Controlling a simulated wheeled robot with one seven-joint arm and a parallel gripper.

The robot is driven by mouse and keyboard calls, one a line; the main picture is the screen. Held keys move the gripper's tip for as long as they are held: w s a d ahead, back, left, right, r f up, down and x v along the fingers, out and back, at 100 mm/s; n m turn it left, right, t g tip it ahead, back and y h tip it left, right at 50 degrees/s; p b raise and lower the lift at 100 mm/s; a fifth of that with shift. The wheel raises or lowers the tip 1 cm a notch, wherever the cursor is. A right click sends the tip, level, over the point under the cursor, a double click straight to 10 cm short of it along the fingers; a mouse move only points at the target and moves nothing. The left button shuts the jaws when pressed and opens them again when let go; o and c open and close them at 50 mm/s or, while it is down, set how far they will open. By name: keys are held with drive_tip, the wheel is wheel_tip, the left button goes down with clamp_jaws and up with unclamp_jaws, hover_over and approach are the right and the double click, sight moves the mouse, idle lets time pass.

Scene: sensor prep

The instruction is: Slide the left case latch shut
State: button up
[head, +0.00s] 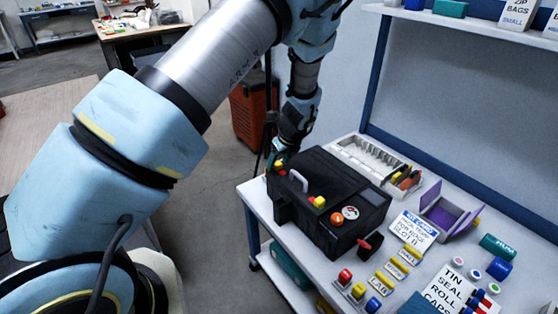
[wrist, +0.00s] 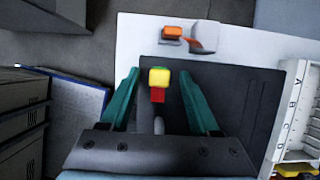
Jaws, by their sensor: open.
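The black case (head: 325,178) lies closed on the white table, with a pale handle (head: 298,181) on its near edge. A yellow-and-red latch (head: 318,202) sits right of the handle. The left latch (head: 283,172), a small red patch left of the handle, is partly hidden by my gripper (head: 278,160). In the wrist view my gripper (wrist: 160,98) is open, with teal fingers apart. A yellow-and-red latch (wrist: 159,77) shows in the gap between them; I cannot tell which one it is, or whether a finger touches it. A grey bar, perhaps the handle, shows below it.
A white compartment tray (head: 372,160) stands behind the case. A red-knobbed lever (head: 370,245), yellow blocks (head: 397,268) and an open purple box (head: 449,215) occupy the table to the right. An orange cabinet (head: 250,115) stands on the floor beyond the table.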

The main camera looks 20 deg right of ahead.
clamp_jaws()
idle(0.5)
idle(0.9)
